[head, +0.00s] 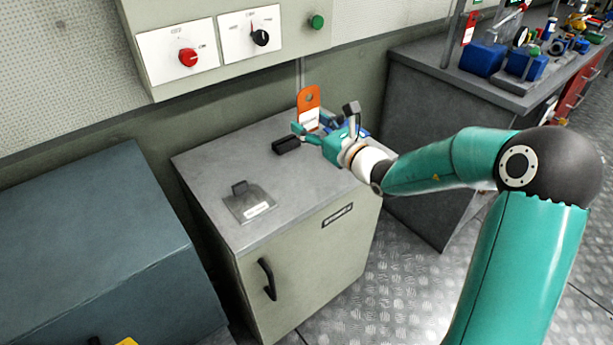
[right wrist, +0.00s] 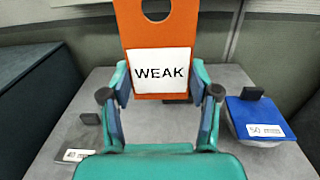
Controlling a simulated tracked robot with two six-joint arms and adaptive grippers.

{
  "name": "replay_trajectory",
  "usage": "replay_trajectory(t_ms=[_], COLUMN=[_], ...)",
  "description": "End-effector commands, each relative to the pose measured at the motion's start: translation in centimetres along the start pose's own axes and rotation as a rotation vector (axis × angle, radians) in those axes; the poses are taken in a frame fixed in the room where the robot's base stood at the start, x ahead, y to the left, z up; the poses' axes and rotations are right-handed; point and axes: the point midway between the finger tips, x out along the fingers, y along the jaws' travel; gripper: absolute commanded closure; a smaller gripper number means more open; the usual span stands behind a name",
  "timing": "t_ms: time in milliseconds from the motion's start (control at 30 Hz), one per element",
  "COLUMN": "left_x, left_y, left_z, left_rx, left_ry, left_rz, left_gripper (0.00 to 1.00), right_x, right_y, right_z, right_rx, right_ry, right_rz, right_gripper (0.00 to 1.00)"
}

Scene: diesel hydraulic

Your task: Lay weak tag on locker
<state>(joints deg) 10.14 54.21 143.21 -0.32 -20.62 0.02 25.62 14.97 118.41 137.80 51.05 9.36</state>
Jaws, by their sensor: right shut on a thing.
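The weak tag is an orange plate with a hole and a white label reading "WEAK" (right wrist: 160,72). In the head view the tag (head: 308,98) stands upright above the back of the locker's grey top. My right gripper (head: 314,134) is shut on the tag's lower part, with a finger on each side of it in the right wrist view. The locker (head: 305,260) is a pale cabinet with a grey top and a black door handle. My left gripper is not in view.
On the locker top are a grey plate with a black knob (head: 249,204), a black block (head: 286,145) and a blue-lidded piece labelled "50 mm" (right wrist: 258,118). A control panel (head: 225,40) hangs above. A dark blue cabinet (head: 95,250) stands left, a cluttered bench (head: 480,90) right.

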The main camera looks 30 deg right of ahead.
Motion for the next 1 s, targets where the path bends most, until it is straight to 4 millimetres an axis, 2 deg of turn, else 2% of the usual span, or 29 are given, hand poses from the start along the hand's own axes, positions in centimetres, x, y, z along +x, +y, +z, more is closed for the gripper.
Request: replay_trajectory(t_ms=[33, 100, 333, 433, 667, 833, 1000], left_x=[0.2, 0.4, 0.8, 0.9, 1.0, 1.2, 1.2], left_y=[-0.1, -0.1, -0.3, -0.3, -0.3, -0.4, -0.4], left_z=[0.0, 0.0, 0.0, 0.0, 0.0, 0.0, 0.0], left_rx=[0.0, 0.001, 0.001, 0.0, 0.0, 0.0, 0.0], left_ry=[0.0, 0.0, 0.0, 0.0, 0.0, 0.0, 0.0], left_rz=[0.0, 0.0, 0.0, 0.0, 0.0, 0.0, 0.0], left_gripper=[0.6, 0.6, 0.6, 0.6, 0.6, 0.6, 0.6], right_x=[-0.3, -0.5, -0.8, -0.9, -0.9, -1.0, -1.0], right_y=[-0.3, -0.5, -0.7, -0.8, -0.8, -0.8, -0.8], right_z=[-1.9, -3.8, -9.3, -10.6, -12.1, -14.5, -15.0], right_rx=[0.004, 0.004, 0.002, 0.0, -0.001, 0.0, -0.002], right_ry=[0.007, 0.007, 0.004, 0.002, 0.002, 0.003, -0.001], right_rz=[-0.006, -0.01, -0.015, -0.015, -0.015, -0.015, -0.015], right_gripper=[0.67, 0.67, 0.67, 0.67, 0.67, 0.67, 0.67])
